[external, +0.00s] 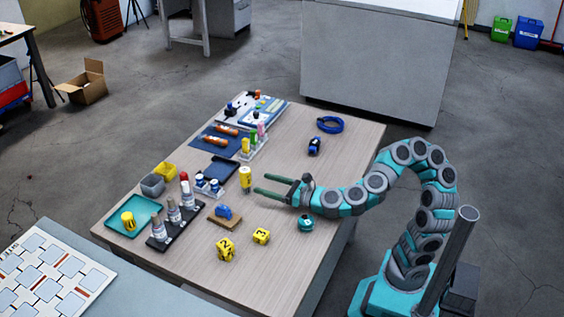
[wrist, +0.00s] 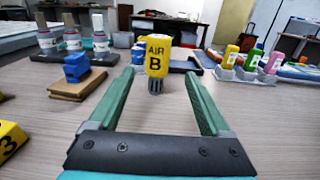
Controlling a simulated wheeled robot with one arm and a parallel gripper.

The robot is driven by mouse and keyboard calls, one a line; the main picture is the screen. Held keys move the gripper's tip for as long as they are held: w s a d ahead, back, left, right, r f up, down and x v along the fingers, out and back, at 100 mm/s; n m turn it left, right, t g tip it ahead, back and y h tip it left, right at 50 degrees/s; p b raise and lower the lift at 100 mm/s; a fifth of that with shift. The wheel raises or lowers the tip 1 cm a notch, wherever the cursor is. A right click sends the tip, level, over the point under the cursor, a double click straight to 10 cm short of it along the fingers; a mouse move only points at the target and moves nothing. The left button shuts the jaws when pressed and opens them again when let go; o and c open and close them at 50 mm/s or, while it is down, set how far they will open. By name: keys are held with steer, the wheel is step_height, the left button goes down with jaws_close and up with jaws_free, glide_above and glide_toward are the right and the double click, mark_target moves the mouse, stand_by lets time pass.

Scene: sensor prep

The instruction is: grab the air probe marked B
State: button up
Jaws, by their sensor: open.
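The air probe marked B (wrist: 157,56) is yellow with black "AIR" and "B" lettering and a dark ribbed lower end. In the wrist view it stands upright, centred between and just beyond the fingertips. It also shows in the external view (external: 245,178), upright on the table. My gripper (external: 259,184) is open, with its green fingers level with the probe and pointing at it from the right. It also shows in the wrist view (wrist: 166,80), with nothing between the fingers. A gap to the probe cannot be judged exactly.
Yellow numbered cubes (external: 226,249), a blue item on a brown block (external: 223,216) and a teal round object (external: 305,222) lie towards the front. Bottles on a dark rack (external: 160,243) stand left. A rack with coloured bottles (external: 257,150) stands behind. The table right of centre is mostly clear.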

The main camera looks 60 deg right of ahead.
mark_target(246, 182)
steer(key=w, duration=1.1)
steer(key=shift+w+a+p, duration=0.1)
steer(key=shift+a+p, duration=0.25)
jaws_close()
stand_by(0.4)
